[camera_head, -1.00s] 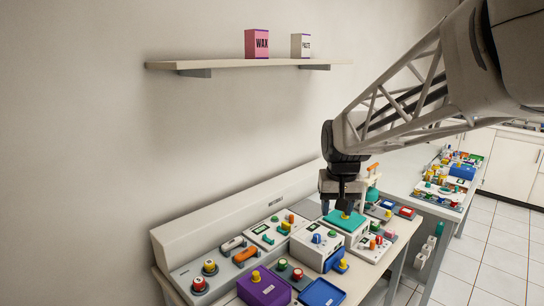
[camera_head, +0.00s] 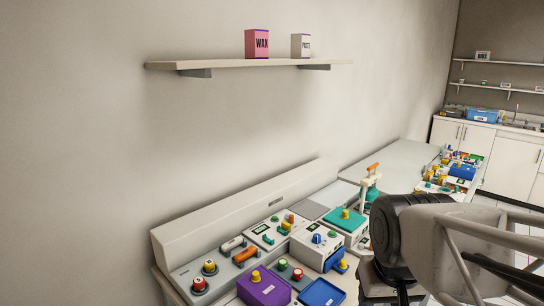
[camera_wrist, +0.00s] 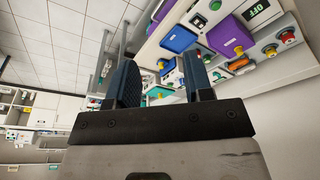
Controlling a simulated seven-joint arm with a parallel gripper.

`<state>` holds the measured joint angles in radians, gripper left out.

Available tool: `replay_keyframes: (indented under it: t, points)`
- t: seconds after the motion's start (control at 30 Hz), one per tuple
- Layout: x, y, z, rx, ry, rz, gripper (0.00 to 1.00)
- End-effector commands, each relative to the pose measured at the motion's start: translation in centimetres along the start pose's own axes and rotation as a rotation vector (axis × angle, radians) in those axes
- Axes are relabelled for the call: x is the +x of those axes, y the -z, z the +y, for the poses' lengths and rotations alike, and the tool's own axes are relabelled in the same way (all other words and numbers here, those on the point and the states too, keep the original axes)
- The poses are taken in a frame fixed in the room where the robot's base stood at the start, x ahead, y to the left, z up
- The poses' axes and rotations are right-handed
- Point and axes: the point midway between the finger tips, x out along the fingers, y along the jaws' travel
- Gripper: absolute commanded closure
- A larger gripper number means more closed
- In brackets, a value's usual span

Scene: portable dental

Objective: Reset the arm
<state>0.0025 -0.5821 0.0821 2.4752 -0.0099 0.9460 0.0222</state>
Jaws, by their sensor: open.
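My gripper (camera_wrist: 160,85) shows in the wrist view with its two dark blue fingers apart and nothing between them. In the head view my arm fills the lower right, and the fingers are hidden or out of frame there. The bench below carries a purple box (camera_head: 264,289) with a yellow knob, a blue tray (camera_head: 321,293), a white device with a blue knob (camera_head: 317,247) and a teal-topped unit with a yellow knob (camera_head: 344,220). The purple box also shows in the wrist view (camera_wrist: 229,36), near the blue tray (camera_wrist: 178,39).
A wall shelf (camera_head: 250,65) holds a pink WAX box (camera_head: 257,44) and a white box (camera_head: 301,46). A teal press with an orange handle (camera_head: 370,187) stands at the bench's far end. A second cluttered table (camera_head: 409,162) and white cabinets (camera_head: 510,163) lie beyond.

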Motion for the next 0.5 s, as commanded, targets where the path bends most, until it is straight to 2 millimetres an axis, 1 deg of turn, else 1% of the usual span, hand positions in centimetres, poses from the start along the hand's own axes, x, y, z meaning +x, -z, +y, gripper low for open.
replay_keyframes:
  t: [0.03,0.1,0.2,0.3,0.5]
  points:
    - [0.1,-1.0,0.1,0.0,0.0,0.005,0.53]
    - [0.3,-2.0,0.1,0.0,-0.001,0.008,0.53]
    - [0.5,-2.9,0.2,0.0,-0.001,0.011,0.53]
    - [0.6,-3.3,0.2,0.0,-0.002,0.012,0.53]
    - [0.6,-3.4,0.2,0.0,-0.002,0.012,0.53]
